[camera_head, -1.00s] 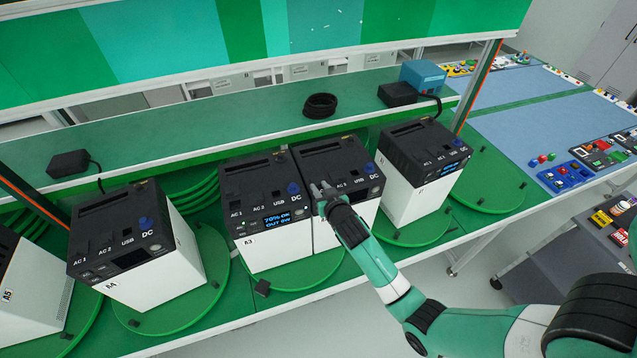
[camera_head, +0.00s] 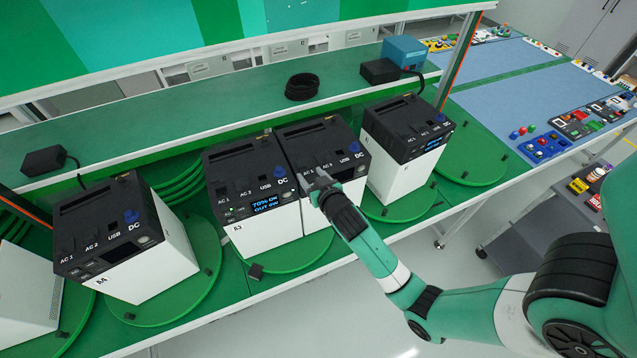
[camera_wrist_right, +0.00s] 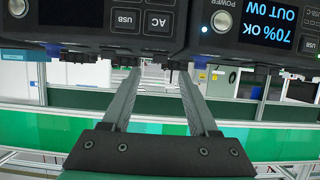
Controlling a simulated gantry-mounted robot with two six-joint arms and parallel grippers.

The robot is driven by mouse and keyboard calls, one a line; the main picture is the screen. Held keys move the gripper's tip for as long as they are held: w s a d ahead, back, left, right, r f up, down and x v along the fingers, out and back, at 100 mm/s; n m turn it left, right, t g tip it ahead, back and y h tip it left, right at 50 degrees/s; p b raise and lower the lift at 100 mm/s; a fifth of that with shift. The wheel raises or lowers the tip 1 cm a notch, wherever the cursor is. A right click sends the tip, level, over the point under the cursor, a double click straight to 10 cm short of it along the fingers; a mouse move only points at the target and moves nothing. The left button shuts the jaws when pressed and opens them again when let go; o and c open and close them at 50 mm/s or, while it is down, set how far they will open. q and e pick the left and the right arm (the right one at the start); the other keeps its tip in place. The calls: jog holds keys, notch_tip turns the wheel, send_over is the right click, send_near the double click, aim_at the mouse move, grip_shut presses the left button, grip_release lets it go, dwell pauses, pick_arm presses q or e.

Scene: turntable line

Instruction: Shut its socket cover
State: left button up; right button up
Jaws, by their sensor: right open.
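The power station marked A3 (camera_head: 262,218) is a white box with a black top and a lit display (camera_head: 265,203) reading 70% OK, OUT 0W. A blue round part (camera_head: 279,172) sits beside its DC label; I cannot tell whether it is a cover. My right gripper (camera_head: 313,181) is at the front top edge where A3 meets its neighbour (camera_head: 322,135). In the right wrist view, its two fingers (camera_wrist_right: 155,80) are apart with nothing between them, below both front panels. The lit display also shows there (camera_wrist_right: 268,22), upside down. My left gripper is out of view.
Similar stations stand left (camera_head: 110,225) and right (camera_head: 405,140), on green turntables (camera_head: 200,290). A black coil (camera_head: 301,86), dark adapters (camera_head: 43,160) and a blue box (camera_head: 404,50) sit on the shelf behind. The bench's front edge runs below the stations.

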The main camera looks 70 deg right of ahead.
jog(key=p+v, duration=0.1)
jog(key=v, duration=0.6)
jog(key=shift+a+r, duration=0.1)
jog(key=w+a+r+t+y+p, duration=0.1)
jog(key=w+a+r+t, duration=0.25)
jog(key=r, duration=0.55)
jog(key=w+a+r+n+t, duration=0.15)
jog(key=w+a+r, duration=0.3)
jog(key=r, duration=0.55)
jog(key=w+a+r+t+y+p, duration=0.1)
jog(key=w+a+r+t, duration=0.3)
jog(key=r, duration=0.5)
jog(key=s+a+r+n+t+y, duration=0.2)
jog(key=a+r+t+y, duration=0.1)
jog(key=r, duration=0.6)
jog(key=s+a+r+n+t+y, duration=0.3)
jog(key=a+r, duration=0.2)
jog(key=r, duration=0.4)
jog(key=s+a+r+n+t+y, duration=0.2)
jog(key=s+a+r+n+y, duration=0.1)
jog(key=r, duration=0.7)
jog(key=shift+a+t+y, duration=0.3)
jog(key=shift+a+t, duration=0.1)
jog(key=shift+a, duration=0.4)
jog(key=shift+r, duration=0.1)
